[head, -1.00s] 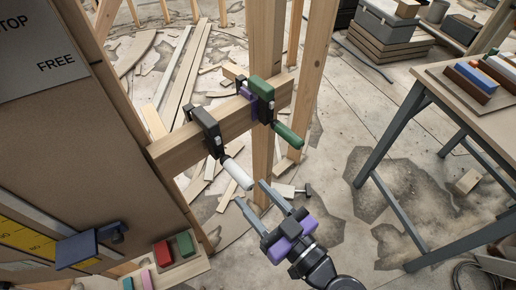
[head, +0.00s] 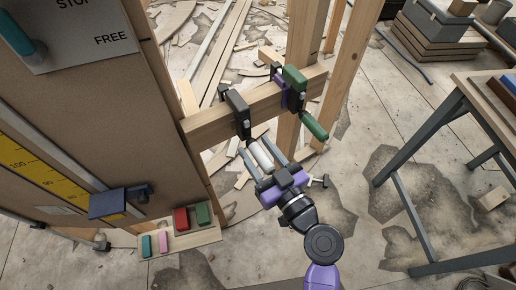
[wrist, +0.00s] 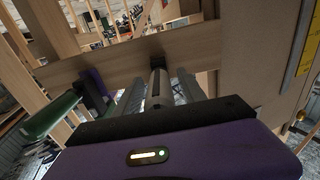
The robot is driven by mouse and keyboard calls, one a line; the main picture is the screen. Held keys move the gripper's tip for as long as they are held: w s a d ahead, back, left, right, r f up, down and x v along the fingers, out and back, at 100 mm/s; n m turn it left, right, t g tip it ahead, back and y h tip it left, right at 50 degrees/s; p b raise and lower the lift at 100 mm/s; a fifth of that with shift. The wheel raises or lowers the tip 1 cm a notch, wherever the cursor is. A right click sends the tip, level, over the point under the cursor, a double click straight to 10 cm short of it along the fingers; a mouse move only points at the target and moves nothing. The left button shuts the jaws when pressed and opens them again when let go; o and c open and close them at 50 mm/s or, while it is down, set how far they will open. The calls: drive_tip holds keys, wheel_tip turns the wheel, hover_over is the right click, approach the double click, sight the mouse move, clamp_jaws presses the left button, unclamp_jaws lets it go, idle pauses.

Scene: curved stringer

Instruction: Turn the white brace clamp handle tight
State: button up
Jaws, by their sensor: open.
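The white brace clamp handle (head: 262,155) hangs below a black clamp (head: 238,110) on the wooden cross brace (head: 210,125). My gripper (head: 256,147) is open, with its two fingers on either side of the handle. In the wrist view, the handle (wrist: 158,90) shows greyish between the fingers (wrist: 160,82), with gaps visible on both sides. Its near end is hidden behind the gripper body.
A green-handled clamp (head: 292,88) sits close by on the right of the brace, its handle (head: 314,126) pointing down right. A tall panel (head: 130,100) stands at left, with a small shelf (head: 180,238) of coloured blocks. A workbench (head: 490,105) stands at right.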

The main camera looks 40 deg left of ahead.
clamp_jaws()
